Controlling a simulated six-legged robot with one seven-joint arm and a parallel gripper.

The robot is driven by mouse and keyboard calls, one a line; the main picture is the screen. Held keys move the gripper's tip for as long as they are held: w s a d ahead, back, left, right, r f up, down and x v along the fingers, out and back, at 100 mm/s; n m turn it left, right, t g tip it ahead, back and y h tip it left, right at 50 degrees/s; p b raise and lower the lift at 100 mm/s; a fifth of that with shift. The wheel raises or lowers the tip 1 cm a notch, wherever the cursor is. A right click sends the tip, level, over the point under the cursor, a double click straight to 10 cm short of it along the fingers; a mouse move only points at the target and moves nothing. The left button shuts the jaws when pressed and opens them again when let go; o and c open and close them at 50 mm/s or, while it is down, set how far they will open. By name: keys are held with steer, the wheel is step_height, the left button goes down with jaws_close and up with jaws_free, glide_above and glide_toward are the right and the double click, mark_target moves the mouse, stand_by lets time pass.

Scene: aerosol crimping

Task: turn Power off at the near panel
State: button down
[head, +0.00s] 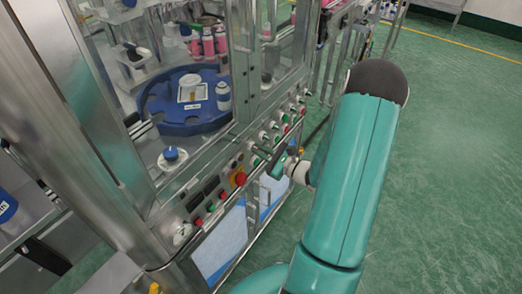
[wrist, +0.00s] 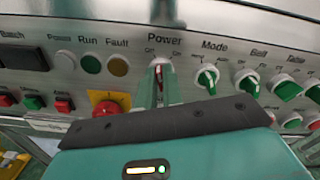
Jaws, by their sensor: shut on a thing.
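The near panel (wrist: 180,22) fills the upper part of the wrist view, with the word Power printed above the Power switch (wrist: 159,62). My gripper (wrist: 159,82) reaches up to this switch, its narrow fingers shut on the knob. The fingers hide most of the knob, so which way it points cannot be told; a bit of red shows beside them. In the head view my gripper (head: 277,162) is at the panel's front face, and the switch itself is hidden there.
Right of Power is the green Mode knob (wrist: 207,78), with more green knobs beyond. Below left is a red emergency button on a yellow plate (wrist: 108,102); Run (wrist: 90,64) and Fault (wrist: 118,65) lamps sit left. Green floor (head: 450,150) is clear on the right.

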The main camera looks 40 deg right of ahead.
steer(key=shift+n, duration=1)
steer(key=c, duration=1.5)
jaws_free()
steer(key=shift+c, duration=0.2)
steer(key=shift+s, duration=0.15)
steer(key=v, duration=1.3)
steer(key=shift+s+d, duration=0.15)
steer(key=shift+s, duration=0.15)
